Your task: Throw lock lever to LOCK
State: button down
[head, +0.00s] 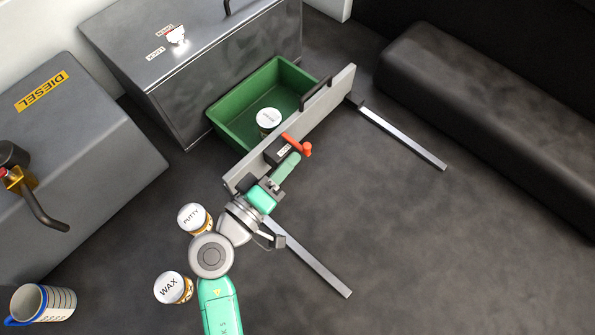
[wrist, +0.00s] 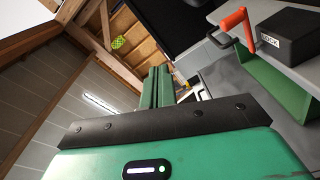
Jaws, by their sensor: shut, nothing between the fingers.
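The red-orange lock lever (head: 299,145) is on a dark block fixed to the front of the pulled-out drawer (head: 333,98). In the wrist view the lever (wrist: 236,27) stands at the upper right, beside the dark block (wrist: 292,36) with a white label that seems to read LOCK. My gripper (head: 292,160) is shut and empty, its green fingers just in front of the lever. In the wrist view my gripper (wrist: 158,73) points up the middle, left of the lever with a gap. Whether it touches the lever in the head view I cannot tell.
A green bin (head: 222,117) with a white-lidded can (head: 269,119) sits in the drawer of a grey chest (head: 200,60). Putty (head: 193,218) and wax (head: 172,287) cans stand near my arm. Two metal rails (head: 312,262) (head: 405,138) jut out. Floor to the right is clear.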

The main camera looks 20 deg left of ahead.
jog(key=s+a+f+n+b, duration=0.1)
jog(key=s+f+n, duration=0.2)
jog(key=f, duration=0.3)
jog(key=s+a+f+n+t+y+b, duration=0.1)
jog(key=s+a+f+n, duration=0.1)
jog(key=f, duration=0.4)
jog(key=shift+s+a+f+n+b, duration=0.3)
jog(key=shift+s+n+b, duration=0.1)
jog(key=shift+s, duration=0.5)
send_near(305, 151)
jog(key=w, duration=0.4)
jog(key=w+d+p, duration=0.1)
jog(key=w, duration=0.1)
jog(key=shift+w+r, duration=0.25)
jog(key=shift+w, duration=0.15)
jog(key=shift+d, duration=0.15)
